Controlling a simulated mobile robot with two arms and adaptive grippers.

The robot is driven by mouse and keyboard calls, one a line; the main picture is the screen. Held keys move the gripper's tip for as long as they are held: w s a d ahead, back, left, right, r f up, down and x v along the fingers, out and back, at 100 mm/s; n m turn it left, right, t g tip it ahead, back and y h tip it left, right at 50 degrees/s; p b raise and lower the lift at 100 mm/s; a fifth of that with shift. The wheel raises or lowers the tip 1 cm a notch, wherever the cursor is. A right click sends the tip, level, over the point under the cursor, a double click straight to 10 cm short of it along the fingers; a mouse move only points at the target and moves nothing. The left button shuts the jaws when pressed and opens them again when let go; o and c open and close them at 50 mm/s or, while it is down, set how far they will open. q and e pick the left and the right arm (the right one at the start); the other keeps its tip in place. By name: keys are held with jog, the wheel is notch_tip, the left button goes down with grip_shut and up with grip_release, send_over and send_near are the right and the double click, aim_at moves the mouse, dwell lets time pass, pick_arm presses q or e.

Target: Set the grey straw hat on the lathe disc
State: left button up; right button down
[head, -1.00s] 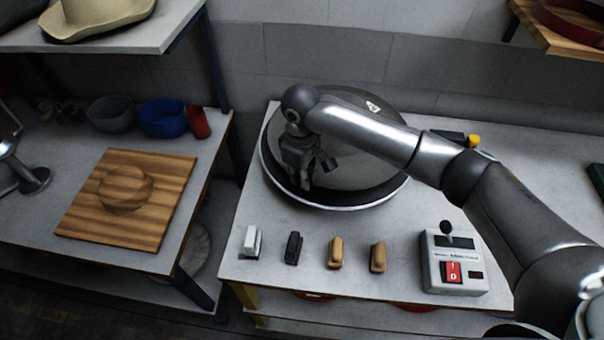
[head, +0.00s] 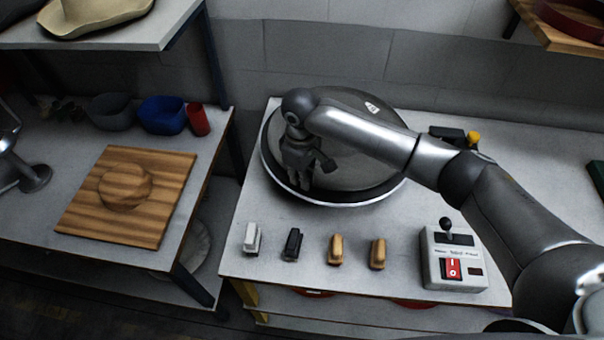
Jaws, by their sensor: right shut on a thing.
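The grey straw hat (head: 352,174) shows as a broad grey round shape with a dark lower edge and a small pale mark, partly hidden behind my right arm. It lies over the lathe disc (head: 325,203), whose pale rim shows around its front edge. I cannot tell whether the hat is fully seated. My right gripper (head: 307,185) points down at the left front part of the hat and is shut on it; the exact contact is hard to see. My left gripper is not in view.
Several small blocks or brushes (head: 336,250) line the table's front, beside a control box (head: 453,258) with a lever and red switch. The left table holds a wooden board (head: 160,225), bowls (head: 162,117) and a red cup (head: 198,119). A tan hat (head: 95,15) sits on the shelf above.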

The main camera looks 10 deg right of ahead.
jog(key=c, duration=1.5)
grip_release()
jog(key=shift+o, duration=0.2)
jog(key=shift+r, duration=0.1)
notch_tip(320, 180, up, 12)
jog(key=shift+s, duration=0.2)
jog(key=shift+a, duration=0.1)
